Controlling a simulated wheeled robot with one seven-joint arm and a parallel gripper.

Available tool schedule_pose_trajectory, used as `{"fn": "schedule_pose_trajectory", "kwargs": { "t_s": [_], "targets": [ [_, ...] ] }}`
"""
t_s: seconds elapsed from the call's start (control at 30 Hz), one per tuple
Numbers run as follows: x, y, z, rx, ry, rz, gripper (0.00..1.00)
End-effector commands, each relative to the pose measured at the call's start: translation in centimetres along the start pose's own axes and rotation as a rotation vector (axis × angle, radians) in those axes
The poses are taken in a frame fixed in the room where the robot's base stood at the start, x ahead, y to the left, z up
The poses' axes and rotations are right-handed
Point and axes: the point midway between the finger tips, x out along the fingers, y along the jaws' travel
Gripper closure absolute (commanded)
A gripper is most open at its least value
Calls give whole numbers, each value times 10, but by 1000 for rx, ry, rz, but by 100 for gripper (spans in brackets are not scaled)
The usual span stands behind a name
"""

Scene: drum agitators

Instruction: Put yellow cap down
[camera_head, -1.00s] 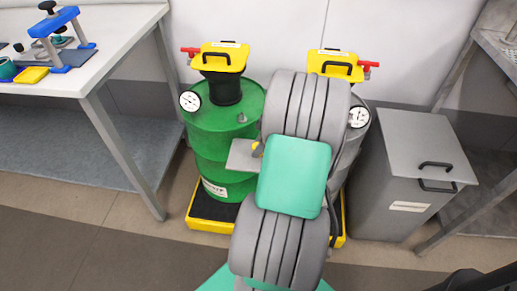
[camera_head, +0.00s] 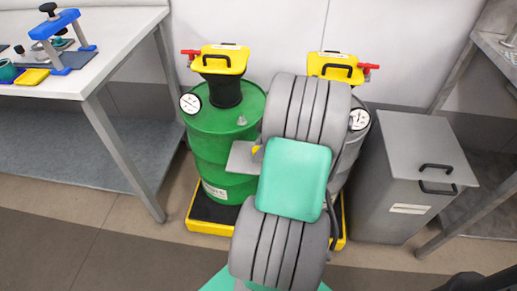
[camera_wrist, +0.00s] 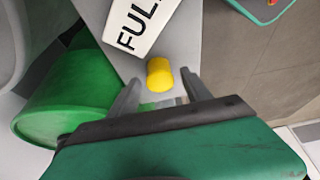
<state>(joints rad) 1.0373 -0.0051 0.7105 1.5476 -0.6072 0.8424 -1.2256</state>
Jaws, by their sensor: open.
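The yellow cap (camera_wrist: 159,75) lies on a grey surface in the wrist view, between the tips of my gripper's two fingers. My gripper (camera_wrist: 161,84) is open, with one grey finger on each side of the cap. I cannot tell whether either finger touches it. In the head view a small bit of yellow (camera_head: 256,150) shows at the edge of my arm, above a grey plate (camera_head: 242,158). My arm hides the gripper and most of this spot there.
A green drum (camera_head: 222,125) with a gauge and a yellow-topped agitator stands left of my arm. A grey drum (camera_head: 352,150) is partly hidden behind it. A grey bin (camera_head: 405,190) stands right, a workbench (camera_head: 75,75) left. A FULL label (camera_wrist: 140,25) lies beyond the cap.

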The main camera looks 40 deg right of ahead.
Motion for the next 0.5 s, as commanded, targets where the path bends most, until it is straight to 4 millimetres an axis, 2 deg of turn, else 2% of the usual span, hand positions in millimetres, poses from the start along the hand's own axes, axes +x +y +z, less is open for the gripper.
{"fn": "schedule_pose_trajectory", "kwargs": {
  "t_s": [0.3, 0.4, 0.5],
  "targets": [
    [-81, 1, -1, 0, -1, 4, 43],
    [-100, 1, -1, 0, 0, 3, 43],
    [-111, 0, 0, 0, 0, 0, 43]
  ]
}}
